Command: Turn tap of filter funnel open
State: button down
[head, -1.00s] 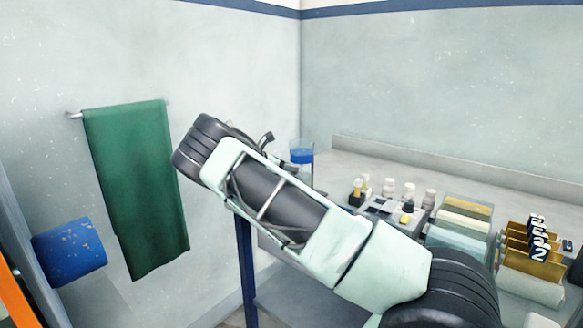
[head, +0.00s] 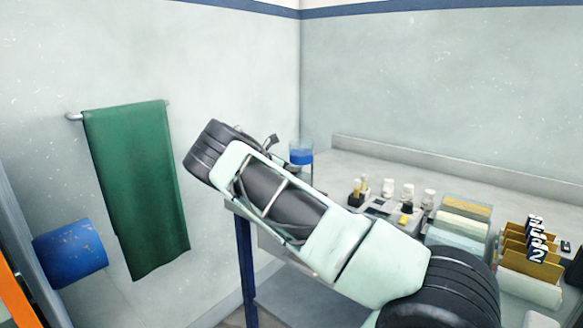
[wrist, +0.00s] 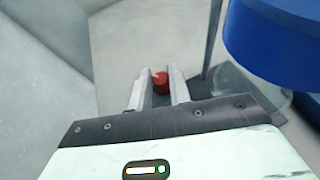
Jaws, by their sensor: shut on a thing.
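In the wrist view, the red tap (wrist: 160,84) of the filter funnel sits between the two pale fingers of my gripper (wrist: 160,76), which is shut on it. A small light mark shows on the tap's upper left. The large blue body at the upper right of the wrist view looks like part of the filter funnel (wrist: 275,45). In the head view, the funnel (head: 301,155) shows as a clear vessel with a blue band, just beyond my arm. My fingers and the tap are hidden there. How far the tap is turned I cannot tell.
A grey bench (head: 370,160) runs along the back wall. Several small bottles (head: 408,194), stacked folded cloths (head: 462,215) and yellow number holders (head: 535,252) stand on it at the right.

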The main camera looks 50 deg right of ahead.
jog(key=m+g, duration=0.1)
jog(key=m+g+p, duration=0.1)
jog(key=shift+w+d+g+y, duration=0.15)
jog(key=shift+w+g+y, duration=0.15)
jog(key=shift+y, duration=0.1)
jog(key=shift+m+g+y, duration=0.5)
jog(key=shift+m+g, duration=0.2)
jog(key=shift+m, duration=0.1)
jog(key=c, duration=1.3)
grip_release()
jog(key=shift+s, duration=0.1)
